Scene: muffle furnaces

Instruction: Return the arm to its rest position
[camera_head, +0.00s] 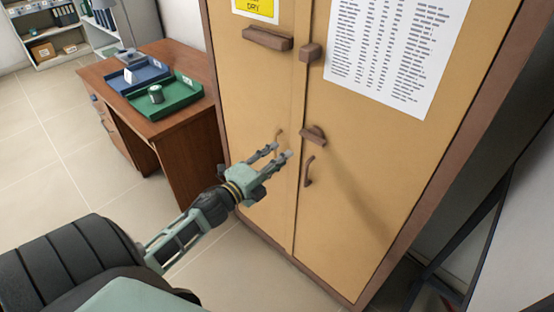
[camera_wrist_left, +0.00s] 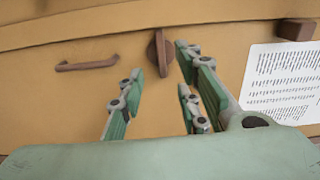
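My left arm reaches in from the lower left of the head view. Its gripper (camera_head: 280,152) is in front of the tan two-door cabinet (camera_head: 250,185), near the gap between the doors. The fingers are apart with nothing between them. In the left wrist view the gripper (camera_wrist_left: 158,75) is also open, and a brown turn latch (camera_wrist_left: 153,48) shows beyond the fingertips. In the head view the latch (camera_head: 315,133) is just up and right of the fingertips. I see no grip on it. The doors look shut. My right gripper is not in view.
A brown desk (camera_head: 185,130) left of the cabinet holds a green tray (camera_head: 188,99) with a small container (camera_head: 156,93), and a blue tray (camera_head: 155,69). Brown handles (camera_head: 308,172) and blocks (camera_head: 268,39) stick out from the doors. Open floor (camera_head: 60,165) lies at the left.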

